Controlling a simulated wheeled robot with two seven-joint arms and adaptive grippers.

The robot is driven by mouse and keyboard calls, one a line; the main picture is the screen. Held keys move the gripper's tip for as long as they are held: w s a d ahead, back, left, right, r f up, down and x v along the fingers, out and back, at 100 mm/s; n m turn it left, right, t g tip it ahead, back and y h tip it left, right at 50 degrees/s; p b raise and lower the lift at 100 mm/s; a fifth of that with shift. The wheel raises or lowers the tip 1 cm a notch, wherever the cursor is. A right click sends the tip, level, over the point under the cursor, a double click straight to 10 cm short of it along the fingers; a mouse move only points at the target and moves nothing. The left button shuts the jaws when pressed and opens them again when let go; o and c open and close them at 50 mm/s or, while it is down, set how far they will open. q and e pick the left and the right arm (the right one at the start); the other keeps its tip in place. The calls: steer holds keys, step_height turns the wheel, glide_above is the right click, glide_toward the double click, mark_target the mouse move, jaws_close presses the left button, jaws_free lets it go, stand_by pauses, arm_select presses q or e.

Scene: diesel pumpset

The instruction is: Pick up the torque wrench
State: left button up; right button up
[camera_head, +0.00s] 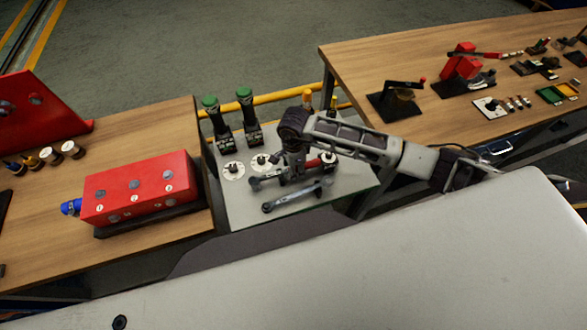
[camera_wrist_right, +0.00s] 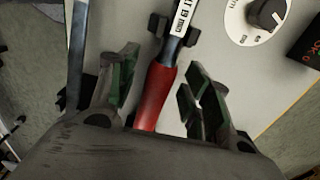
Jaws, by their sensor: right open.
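The torque wrench has a red handle (camera_wrist_right: 155,98) and a dark shaft with white markings in the right wrist view. It rests in a dark holder on a light grey panel. In the head view its red part (camera_head: 328,157) shows beside my arm, and the rest is partly hidden. My right gripper (camera_wrist_right: 158,78) is open, with one finger on each side of the red handle. In the head view my right gripper (camera_head: 293,175) points down over the tools on the grey panel. My left gripper is not in view.
A long grey spanner (camera_head: 297,196) lies in front on the panel. White dials (camera_head: 233,171) and upright green-topped tools (camera_head: 247,115) stand behind. A red box (camera_head: 140,188) sits on the left wooden table. The right wooden table (camera_head: 365,65) holds a red device (camera_head: 460,62).

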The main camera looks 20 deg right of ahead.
stand_by(0.4)
jaws_close()
